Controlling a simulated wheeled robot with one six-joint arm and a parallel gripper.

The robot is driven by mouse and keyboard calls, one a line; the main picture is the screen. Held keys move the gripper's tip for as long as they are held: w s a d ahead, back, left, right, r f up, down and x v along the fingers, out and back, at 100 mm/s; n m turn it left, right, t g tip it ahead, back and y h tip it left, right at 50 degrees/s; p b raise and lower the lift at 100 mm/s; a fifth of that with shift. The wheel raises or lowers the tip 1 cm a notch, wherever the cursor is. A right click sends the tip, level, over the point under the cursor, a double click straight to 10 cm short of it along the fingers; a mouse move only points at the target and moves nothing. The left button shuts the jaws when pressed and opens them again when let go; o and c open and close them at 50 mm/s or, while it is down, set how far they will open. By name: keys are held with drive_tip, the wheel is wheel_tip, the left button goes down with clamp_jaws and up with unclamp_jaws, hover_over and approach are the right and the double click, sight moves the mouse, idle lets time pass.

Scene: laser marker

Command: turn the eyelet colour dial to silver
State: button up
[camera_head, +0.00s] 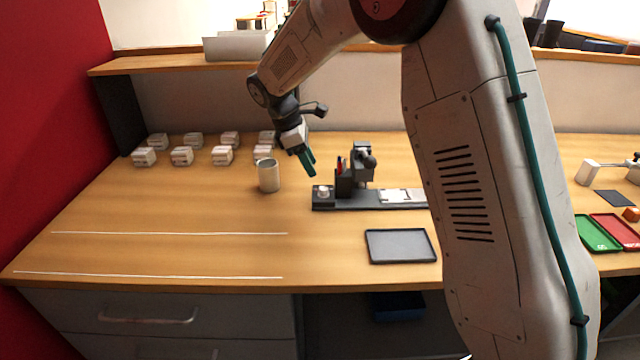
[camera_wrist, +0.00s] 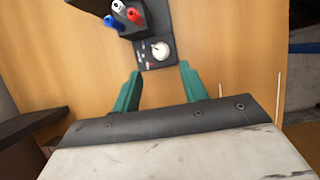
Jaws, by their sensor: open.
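The eyelet colour dial (camera_wrist: 160,51) is a round white knob on the dark end plate of the laser marker. Small marks sit beside it, too small to read, so I cannot tell its setting. In the head view the dial (camera_head: 323,190) is at the left end of the marker's dark base (camera_head: 350,206). My gripper (camera_head: 308,164) is open and empty, above and slightly left of the dial. In the wrist view my gripper's teal fingers (camera_wrist: 158,80) are apart, with the dial beyond the tips and between their lines. Nothing touches the dial.
A holder with blue, white and red pens (camera_wrist: 123,14) stands close beside the dial. A light cup (camera_head: 269,176) stands left of the marker. A grey tray (camera_head: 400,246) lies in front. Several small white boxes (camera_head: 181,156) are at the back left. The front-left table is clear.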

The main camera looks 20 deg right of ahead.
sight(323, 188)
drive_tip(key=x, duration=0.7)
drive_tip(key=shift+d+f, duration=0.1)
drive_tip(key=shift+f, duration=0.1)
clamp_jaws()
